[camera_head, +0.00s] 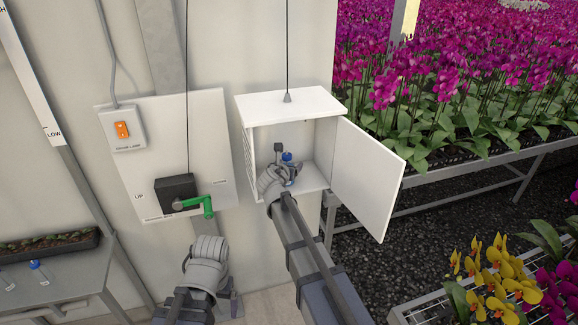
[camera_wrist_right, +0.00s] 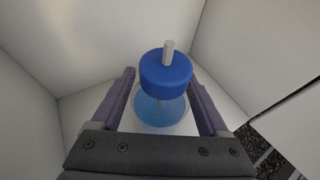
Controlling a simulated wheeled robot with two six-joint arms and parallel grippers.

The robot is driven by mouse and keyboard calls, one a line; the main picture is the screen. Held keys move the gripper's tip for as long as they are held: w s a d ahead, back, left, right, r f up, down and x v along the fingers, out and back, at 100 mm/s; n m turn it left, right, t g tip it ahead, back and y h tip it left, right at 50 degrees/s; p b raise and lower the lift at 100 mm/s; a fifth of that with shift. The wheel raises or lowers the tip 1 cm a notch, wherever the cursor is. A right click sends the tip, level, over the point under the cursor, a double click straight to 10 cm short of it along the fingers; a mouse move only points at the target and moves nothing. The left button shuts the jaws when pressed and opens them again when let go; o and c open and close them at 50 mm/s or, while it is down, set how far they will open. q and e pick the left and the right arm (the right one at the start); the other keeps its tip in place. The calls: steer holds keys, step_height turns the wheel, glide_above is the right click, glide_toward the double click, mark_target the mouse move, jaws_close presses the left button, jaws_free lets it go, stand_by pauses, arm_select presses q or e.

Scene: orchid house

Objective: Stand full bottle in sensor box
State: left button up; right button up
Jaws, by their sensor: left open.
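The sensor box (camera_head: 292,104) is a white cabinet on the wall with its door (camera_head: 365,180) swung open to the right. A bottle with a blue cap (camera_head: 287,157) is inside it, partly hidden by my right wrist. In the right wrist view the bottle (camera_wrist_right: 163,108) looks upright, clear with blue liquid low down. The fingers of my right gripper (camera_wrist_right: 162,85) stand on either side of it; I cannot tell whether they touch it. My left gripper (camera_head: 207,262) is open and low in front of the wall, its fingertips hard to make out.
A wall panel carries a dark winch box (camera_head: 177,193) with a green crank (camera_head: 200,205) and an orange switch (camera_head: 122,130). A bench (camera_head: 50,290) at the left holds small bottles (camera_head: 39,271) and a planter (camera_head: 45,245). Orchid benches (camera_head: 460,180) stand at the right.

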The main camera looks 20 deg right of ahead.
steer(key=shift+o, duration=0.9)
steer(key=shift+r, duration=0.2)
steer(key=p+v, duration=0.4)
steer(key=v, duration=0.6)
steer(key=shift+s+r, duration=0.2)
steer(key=shift+p+v, duration=0.4)
steer(key=shift+v, duration=0.4)
steer(key=shift+f, duration=0.1)
